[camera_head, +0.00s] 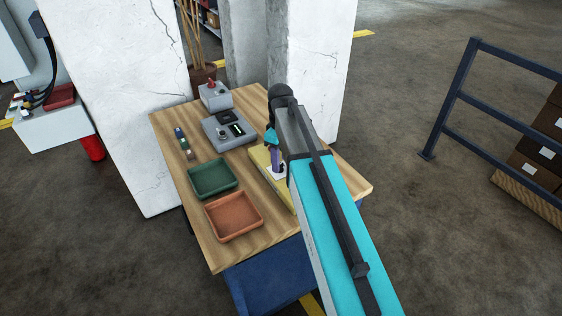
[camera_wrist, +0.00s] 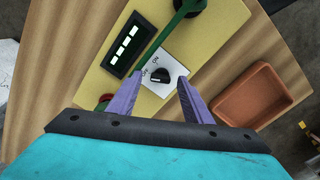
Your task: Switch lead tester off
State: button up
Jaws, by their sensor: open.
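The lead tester is a yellow panel (camera_wrist: 228,50) on the wooden table; it shows partly in the head view (camera_head: 258,159), behind my arm. It carries a dark display (camera_wrist: 129,44) with several lit pale bars. A dark round knob (camera_wrist: 161,76) sits on a white plate (camera_wrist: 178,62) with small lettering at its left and upper left. A pale mark shows on the knob's lower left side. My gripper (camera_wrist: 163,77) is open, its purple fingers on either side of the knob in the wrist view; I cannot tell whether they touch it. In the head view my gripper (camera_head: 275,155) is over the panel.
A green strap (camera_wrist: 165,38) crosses the panel beside the white plate. An orange tray (camera_head: 233,215) and a green tray (camera_head: 212,178) stand left of the panel. Grey devices (camera_head: 229,131) stand at the back.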

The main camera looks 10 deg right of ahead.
notch_tip(320, 180, up, 13)
jog(key=b, duration=0.3)
dwell(0.5)
jog(key=shift+f, duration=0.1)
